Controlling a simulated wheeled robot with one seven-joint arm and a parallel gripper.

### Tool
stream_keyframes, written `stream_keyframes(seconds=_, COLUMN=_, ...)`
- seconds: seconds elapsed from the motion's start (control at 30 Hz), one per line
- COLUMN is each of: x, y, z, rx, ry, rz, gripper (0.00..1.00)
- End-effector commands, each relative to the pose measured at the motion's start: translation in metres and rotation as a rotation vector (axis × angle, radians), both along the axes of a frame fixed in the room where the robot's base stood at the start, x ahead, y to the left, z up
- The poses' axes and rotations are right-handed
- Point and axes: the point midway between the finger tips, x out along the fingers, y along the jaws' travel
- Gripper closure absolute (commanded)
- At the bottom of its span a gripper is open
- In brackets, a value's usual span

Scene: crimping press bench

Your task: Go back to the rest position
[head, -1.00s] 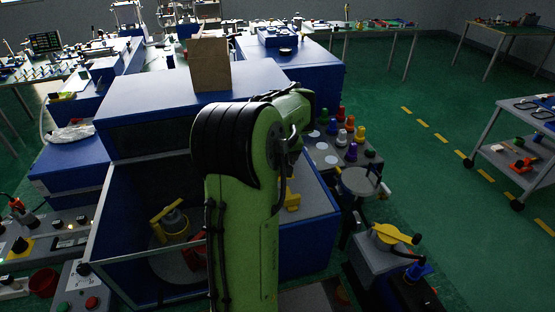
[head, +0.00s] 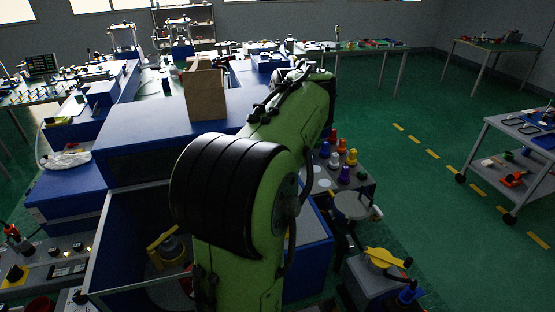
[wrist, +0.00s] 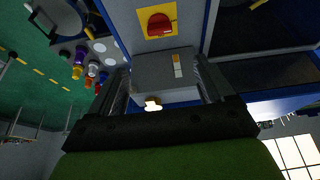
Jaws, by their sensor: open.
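My green arm rises through the middle of the head view and reaches away over the blue press (head: 150,115). In that view my gripper itself is hidden or too unclear to make out. In the wrist view my gripper (wrist: 160,78) is open, with its two dark fingers wide apart and no object held between them. Beyond the fingers are a grey block and, above it, a red button (wrist: 160,24) on a yellow plate. They look apart from the fingers, but I cannot tell the distance.
A brown box (head: 206,95) stands on the press. Coloured knobbed pieces (head: 344,172) stand on a panel to the right, by a round grey plate (head: 352,205) and a yellow-handled device (head: 385,257). A grey trolley (head: 520,150) stands far right. Green floor between is clear.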

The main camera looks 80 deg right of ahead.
Motion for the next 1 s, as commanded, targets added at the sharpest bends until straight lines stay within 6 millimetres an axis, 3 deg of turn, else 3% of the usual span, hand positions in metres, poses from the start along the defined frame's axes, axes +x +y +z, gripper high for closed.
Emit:
stream_keyframes(seconds=0.57, x=0.001, y=0.000, z=-0.001, rx=-0.001, ry=-0.001, rz=0.001, gripper=0.19)
stream_keyframes(seconds=0.67, x=0.020, y=0.010, z=0.002, rx=-0.004, ry=-0.018, rz=0.038, gripper=0.19)
stream_keyframes(seconds=0.77, x=0.070, y=0.046, z=0.008, rx=-0.003, ry=-0.060, rz=0.139, gripper=0.19)
stream_keyframes(seconds=0.9, x=0.138, y=0.130, z=0.013, rx=0.012, ry=-0.117, rz=0.331, gripper=0.19)
stream_keyframes(seconds=1.0, x=0.166, y=0.201, z=0.010, rx=0.025, ry=-0.136, rz=0.481, gripper=0.19)
